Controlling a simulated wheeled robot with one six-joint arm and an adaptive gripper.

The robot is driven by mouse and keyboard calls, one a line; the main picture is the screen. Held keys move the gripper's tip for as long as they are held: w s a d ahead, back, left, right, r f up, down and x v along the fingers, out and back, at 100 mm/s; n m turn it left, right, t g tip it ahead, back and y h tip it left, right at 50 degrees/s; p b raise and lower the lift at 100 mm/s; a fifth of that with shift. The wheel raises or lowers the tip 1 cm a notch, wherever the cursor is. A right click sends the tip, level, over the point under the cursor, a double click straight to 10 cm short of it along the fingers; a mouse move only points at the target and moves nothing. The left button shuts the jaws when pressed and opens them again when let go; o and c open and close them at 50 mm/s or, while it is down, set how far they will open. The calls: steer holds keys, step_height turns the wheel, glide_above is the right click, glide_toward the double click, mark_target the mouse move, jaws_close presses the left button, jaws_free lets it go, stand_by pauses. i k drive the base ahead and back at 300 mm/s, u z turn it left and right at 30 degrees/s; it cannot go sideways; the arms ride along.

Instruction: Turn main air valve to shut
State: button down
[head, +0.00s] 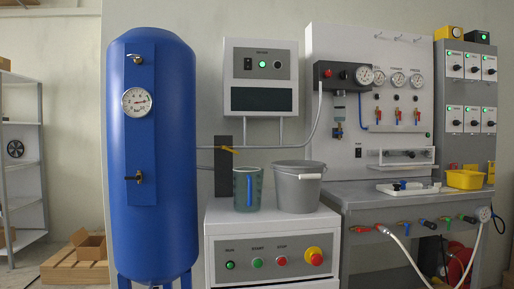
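A yellow lever handle (228,149) sits on the grey air pipe (272,147), in front of a dark upright plate (223,182), between the blue tank and the wall panel. It looks like the main air valve, but I see no readable label. The lever appears to lie roughly along the pipe, slightly tilted; its exact angle is too small to tell. The blue air tank (155,235) stands at left with a round pressure gauge (136,102) and a small brass fitting (137,178). My gripper is not in view.
A jug (248,188) and a grey bucket (297,192) stand on the control cabinet (215,218), below the pipe. The cabinet has buttons and a red emergency knob (314,256). At right are a gauge panel (417,45) and a workbench (375,197) with several coloured valves below.

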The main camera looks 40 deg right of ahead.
mark_target(223, 147)
steer(key=z, duration=0.9)
steer(key=i, duration=0.15)
steer(key=z, duration=0.05)
